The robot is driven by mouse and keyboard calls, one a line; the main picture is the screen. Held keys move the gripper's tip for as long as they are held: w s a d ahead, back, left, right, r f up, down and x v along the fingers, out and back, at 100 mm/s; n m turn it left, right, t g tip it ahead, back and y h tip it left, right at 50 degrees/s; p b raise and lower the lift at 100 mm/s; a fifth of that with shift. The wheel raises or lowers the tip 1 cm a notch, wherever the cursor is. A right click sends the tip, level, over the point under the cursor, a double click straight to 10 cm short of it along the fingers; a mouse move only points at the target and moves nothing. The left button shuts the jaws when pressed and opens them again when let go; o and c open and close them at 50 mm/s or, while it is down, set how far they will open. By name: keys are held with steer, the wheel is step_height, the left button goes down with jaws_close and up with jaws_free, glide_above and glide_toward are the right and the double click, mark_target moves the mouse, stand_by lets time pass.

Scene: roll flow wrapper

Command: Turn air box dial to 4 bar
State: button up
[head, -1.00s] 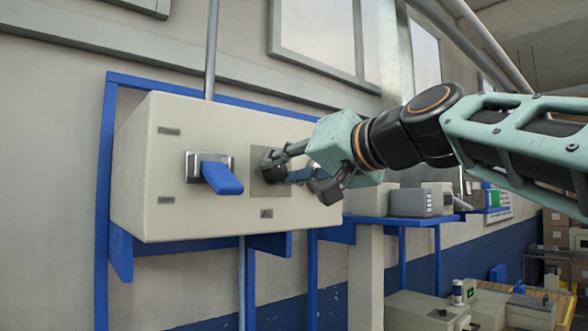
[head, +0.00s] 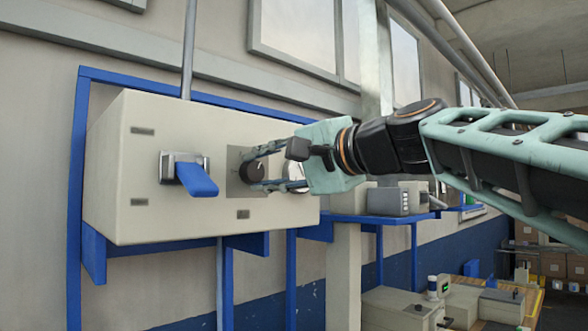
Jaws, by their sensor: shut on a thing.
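The air box (head: 180,215) is a large cream cabinet on a blue frame at the left of the head view. Its black round dial (head: 250,173) sits on a grey square plate on the front face. My gripper (head: 256,171) reaches in from the right and is shut on the dial, one finger above it and one below. A pale mark shows on the dial, but the scale and the set value are too small to read. A round, pale gauge-like disc (head: 295,173) right of the dial is partly hidden by my fingers.
A blue lever handle (head: 197,180) on a metal plate sticks out left of the dial, close to my fingertips. A blue shelf (head: 365,219) with grey boxes stands right of the cabinet, below my arm. A grey conduit (head: 189,50) rises above the cabinet.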

steer(key=shift+f, duration=0.1)
stand_by(0.5)
steer(key=o, duration=1.2)
steer(key=shift+c, duration=0.2)
steer(key=v, duration=1.2)
